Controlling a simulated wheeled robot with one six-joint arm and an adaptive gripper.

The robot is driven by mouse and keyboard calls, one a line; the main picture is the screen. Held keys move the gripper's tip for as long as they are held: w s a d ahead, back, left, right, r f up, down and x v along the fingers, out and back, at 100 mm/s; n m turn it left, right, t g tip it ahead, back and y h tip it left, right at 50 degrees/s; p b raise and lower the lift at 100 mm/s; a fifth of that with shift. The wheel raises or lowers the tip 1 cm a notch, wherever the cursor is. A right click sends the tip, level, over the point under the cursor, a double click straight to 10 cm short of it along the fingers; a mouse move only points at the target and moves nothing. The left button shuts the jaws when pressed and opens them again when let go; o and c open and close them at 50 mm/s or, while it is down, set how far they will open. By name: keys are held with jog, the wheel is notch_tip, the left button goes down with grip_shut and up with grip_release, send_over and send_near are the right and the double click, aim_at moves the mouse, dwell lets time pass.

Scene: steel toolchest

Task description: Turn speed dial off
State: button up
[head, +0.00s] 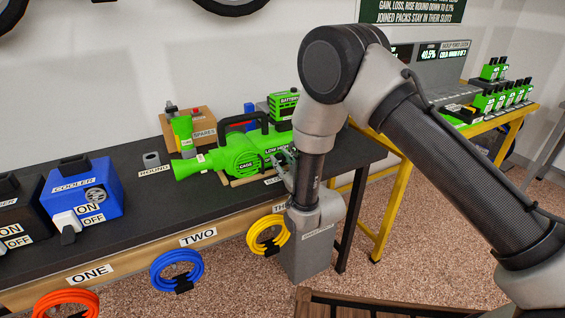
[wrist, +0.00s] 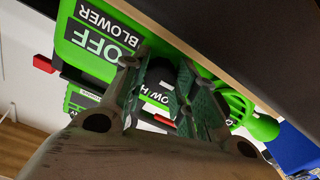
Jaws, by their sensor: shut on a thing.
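A green leaf blower (head: 240,155) lies on the dark bench top, its nozzle to the left; it also shows upside down in the wrist view (wrist: 88,62), with OFF and BLOWER labels. My gripper (head: 284,160) is at the blower's right end, on its near side. In the wrist view the gripper's (wrist: 168,88) fingers are closed around a dark part, the speed dial (wrist: 160,74), beside a label reading partly LOW and H. The fingers and the tilt hide most of the dial, so where it points cannot be read.
A blue cooler (head: 82,192) and a black box (head: 18,215) stand at the left of the bench. A round metal piece (head: 151,160) and a spares box (head: 188,127) are behind. Coiled hoses hang along the front edge, the yellow coil (head: 267,235) close to my arm.

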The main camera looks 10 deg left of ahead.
jog(key=shift+f, duration=0.1)
jog(key=o, duration=0.7)
jog(key=shift+o, duration=0.2)
jog(key=shift+s, duration=0.1)
jog(key=v, duration=1.2)
